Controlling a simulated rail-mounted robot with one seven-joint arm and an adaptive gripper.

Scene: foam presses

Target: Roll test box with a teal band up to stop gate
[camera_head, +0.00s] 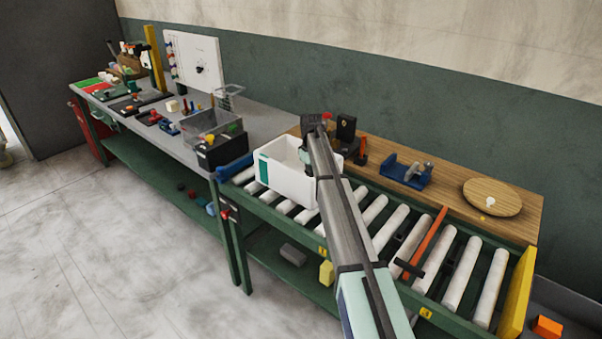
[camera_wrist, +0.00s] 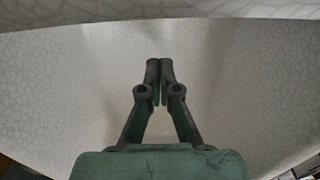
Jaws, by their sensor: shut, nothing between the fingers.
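The white test box (camera_head: 285,183) with a teal band (camera_head: 263,168) on its left part sits at the left end of the roller conveyor. An orange bar (camera_head: 428,240), likely the stop gate, lies across the rollers further right, apart from the box. My gripper (camera_wrist: 160,75) is shut and empty. In the wrist view its fingers point at a pale cracked-pattern surface (camera_wrist: 85,90), probably the box; I cannot tell whether they touch. In the head view my arm crosses in front of the box's right side and the fingers are not clear.
Bare white rollers (camera_head: 375,208) lie between box and bar. A yellow plate (camera_head: 517,290) closes the conveyor's right end. Behind it, a wooden shelf (camera_head: 455,205) holds a blue fixture (camera_head: 403,172) and a round wooden disc (camera_head: 492,198). A cluttered grey bench (camera_head: 185,145) adjoins at left.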

